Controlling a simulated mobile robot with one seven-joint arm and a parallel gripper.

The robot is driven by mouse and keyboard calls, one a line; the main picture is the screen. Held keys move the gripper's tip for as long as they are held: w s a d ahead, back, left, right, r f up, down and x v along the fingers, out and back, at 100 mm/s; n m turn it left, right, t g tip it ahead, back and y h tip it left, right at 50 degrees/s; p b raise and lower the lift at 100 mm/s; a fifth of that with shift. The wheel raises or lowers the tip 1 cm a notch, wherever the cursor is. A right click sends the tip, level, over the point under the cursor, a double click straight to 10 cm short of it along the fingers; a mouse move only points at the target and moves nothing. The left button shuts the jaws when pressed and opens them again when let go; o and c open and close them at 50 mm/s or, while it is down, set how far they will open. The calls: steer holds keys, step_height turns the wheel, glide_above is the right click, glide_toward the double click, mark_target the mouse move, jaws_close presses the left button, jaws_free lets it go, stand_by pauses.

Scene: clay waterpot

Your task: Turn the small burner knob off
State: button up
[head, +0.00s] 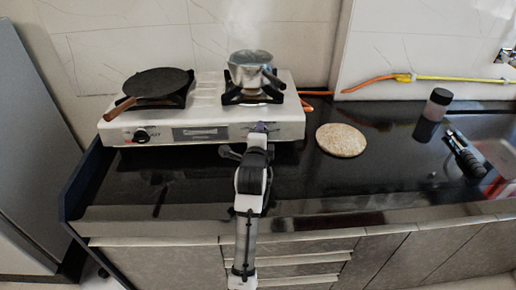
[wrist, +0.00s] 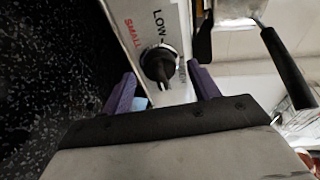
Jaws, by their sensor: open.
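The small burner knob (wrist: 158,64) is black and round with a raised grip. It sits on the white stove panel beside the printed words "LOW" and "SMALL" in the wrist view. My gripper (wrist: 162,82) is open, with one purple finger on each side of the knob's near end. I cannot tell whether either finger touches it. In the head view my gripper (head: 260,130) is at the right front of the white two-burner stove (head: 215,128) and mostly hides this knob. The other knob (head: 141,135) shows at the left front.
A dark pan (head: 158,82) sits on the left burner and a metal pot (head: 246,72) on the right one. A round flat board (head: 341,140) lies right of the stove. A dark bottle (head: 432,114) stands farther right. The black counter in front is mostly clear.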

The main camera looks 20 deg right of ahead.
steer(key=b+v, duration=0.2)
steer(key=v, duration=1.1)
steer(key=shift+b, duration=0.35)
